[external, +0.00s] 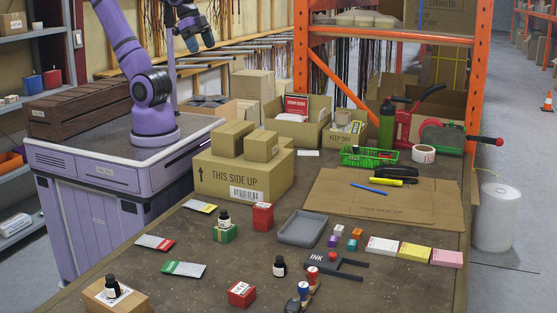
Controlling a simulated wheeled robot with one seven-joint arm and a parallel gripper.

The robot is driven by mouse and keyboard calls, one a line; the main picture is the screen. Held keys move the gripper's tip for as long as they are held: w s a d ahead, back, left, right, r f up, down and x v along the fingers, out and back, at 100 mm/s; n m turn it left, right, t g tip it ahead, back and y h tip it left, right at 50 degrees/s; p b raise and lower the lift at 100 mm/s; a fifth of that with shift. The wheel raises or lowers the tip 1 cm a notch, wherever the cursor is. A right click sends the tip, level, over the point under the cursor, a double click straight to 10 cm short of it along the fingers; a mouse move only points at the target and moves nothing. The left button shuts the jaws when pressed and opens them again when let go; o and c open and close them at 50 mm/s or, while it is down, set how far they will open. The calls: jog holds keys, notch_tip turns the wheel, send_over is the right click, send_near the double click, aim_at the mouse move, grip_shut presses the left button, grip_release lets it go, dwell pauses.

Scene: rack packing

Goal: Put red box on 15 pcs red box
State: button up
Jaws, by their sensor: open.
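One red box (263,218) stands upright in the middle of the brown table, with a pale patch on its top. A second, lower red box (241,296) with white print on its label sits at the table's front. The print is too small to read for certain, so I cannot tell which one is marked 15 pcs. The two red boxes stand apart. My gripper (200,44) is open and empty, high at the upper left above my base, far from both boxes.
Another bottle (279,267) and stamps (305,288) are near the front. Cartons (240,178) stand behind. Bare table surrounds the front red box.

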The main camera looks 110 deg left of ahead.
jog(key=s+n, duration=0.1)
jog(key=s, duration=0.2)
jog(key=shift+a, duration=0.15)
